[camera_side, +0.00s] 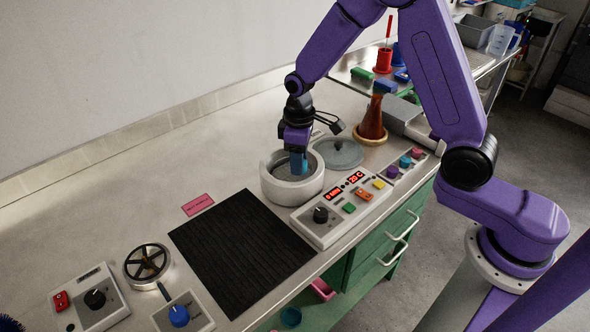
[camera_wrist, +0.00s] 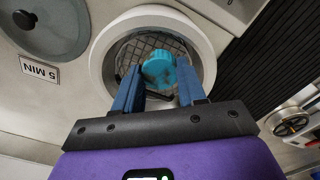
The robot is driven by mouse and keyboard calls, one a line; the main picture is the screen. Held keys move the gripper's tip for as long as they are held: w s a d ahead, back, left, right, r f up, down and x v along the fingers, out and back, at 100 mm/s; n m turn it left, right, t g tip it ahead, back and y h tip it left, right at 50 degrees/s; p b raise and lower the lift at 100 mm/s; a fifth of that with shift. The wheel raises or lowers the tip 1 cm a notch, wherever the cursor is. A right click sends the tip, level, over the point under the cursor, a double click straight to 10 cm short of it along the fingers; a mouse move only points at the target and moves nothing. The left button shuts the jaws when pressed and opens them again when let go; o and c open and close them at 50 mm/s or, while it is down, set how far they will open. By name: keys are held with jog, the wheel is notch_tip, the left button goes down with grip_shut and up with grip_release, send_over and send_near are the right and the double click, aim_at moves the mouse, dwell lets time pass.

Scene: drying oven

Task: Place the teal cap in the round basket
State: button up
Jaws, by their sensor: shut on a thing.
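The teal cap (camera_wrist: 160,69) sits between the two blue fingers of my gripper (camera_wrist: 161,80) in the wrist view; the fingers are shut on it. In the side view my gripper (camera_side: 298,164) reaches down into the mouth of a round white drying oven (camera_side: 292,192); the cap cannot be told apart from the fingers there. Inside the oven, the wrist view shows a round dark wire basket (camera_wrist: 131,52) with a mesh floor behind the cap. Whether the cap touches the mesh cannot be told.
A grey round lid (camera_side: 338,153) lies right of the oven, and also shows in the wrist view (camera_wrist: 45,25). A control panel (camera_side: 343,206) stands in front. A brown flask (camera_side: 372,118) stands behind the lid. A black ribbed mat (camera_side: 240,250) lies clear at left.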

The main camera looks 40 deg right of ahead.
jog(key=shift+w+a+f, duration=0.1)
jog(key=shift+w+f, duration=0.45)
jog(key=shift+f, duration=1.65)
jog(key=shift+f, duration=0.15)
jog(key=o, duration=0.7)
notch_tip(320, 180, up, 12)
jog(key=shift+r, duration=0.2)
